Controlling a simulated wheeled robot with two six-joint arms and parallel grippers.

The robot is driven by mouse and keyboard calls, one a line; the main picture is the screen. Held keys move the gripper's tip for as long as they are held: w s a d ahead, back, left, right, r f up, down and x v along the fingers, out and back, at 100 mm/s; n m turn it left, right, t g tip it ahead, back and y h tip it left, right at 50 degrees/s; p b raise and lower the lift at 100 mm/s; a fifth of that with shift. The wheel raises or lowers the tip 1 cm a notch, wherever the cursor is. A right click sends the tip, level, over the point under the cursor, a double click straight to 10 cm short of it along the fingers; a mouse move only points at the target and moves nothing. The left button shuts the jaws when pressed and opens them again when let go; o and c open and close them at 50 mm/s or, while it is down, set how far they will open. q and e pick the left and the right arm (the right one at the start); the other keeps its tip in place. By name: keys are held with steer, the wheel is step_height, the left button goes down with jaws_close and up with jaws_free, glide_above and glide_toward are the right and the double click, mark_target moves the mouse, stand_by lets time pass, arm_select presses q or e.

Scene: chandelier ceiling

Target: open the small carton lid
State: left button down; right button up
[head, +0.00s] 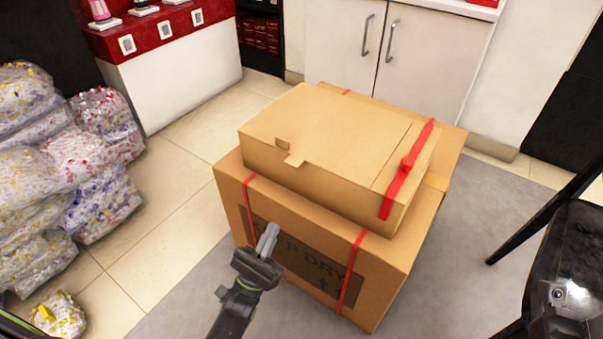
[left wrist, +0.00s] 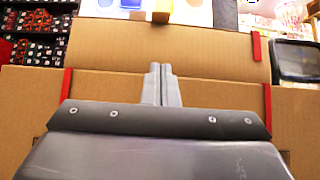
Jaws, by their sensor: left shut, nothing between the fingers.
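The small carton (head: 335,142) is brown cardboard and sits on top of a larger carton. Its lid lies flat and shut, with a small tab (head: 295,159) at the front edge and a red strap (head: 408,168) over its right end. In the left wrist view the small carton (left wrist: 215,58) shows behind the fingers, with part of its tab at the top. My left gripper (head: 268,238) is shut and empty, in front of the large carton's front face and lower than the small carton. It also shows in the left wrist view (left wrist: 159,84). My right gripper is not in view.
The large carton (head: 385,265) has red straps and dark printing on its front. Bags of colourful pieces (head: 75,160) are piled at the left. A white cabinet (head: 420,65) stands behind. A black chair-like object (head: 565,250) is at the right.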

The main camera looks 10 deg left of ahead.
mark_target(294, 163)
arm_select(q)
steer(key=x, duration=0.9)
steer(key=shift+w+d+r, duration=0.1)
steer(key=shift+w+r, duration=0.15)
steer(key=shift+r, duration=0.05)
step_height(294, 163, up, 3)
steer(key=shift+r, duration=0.1)
steer(key=shift+w+r, duration=0.1)
steer(key=shift+r, duration=0.35)
steer(key=shift+r, duration=0.1)
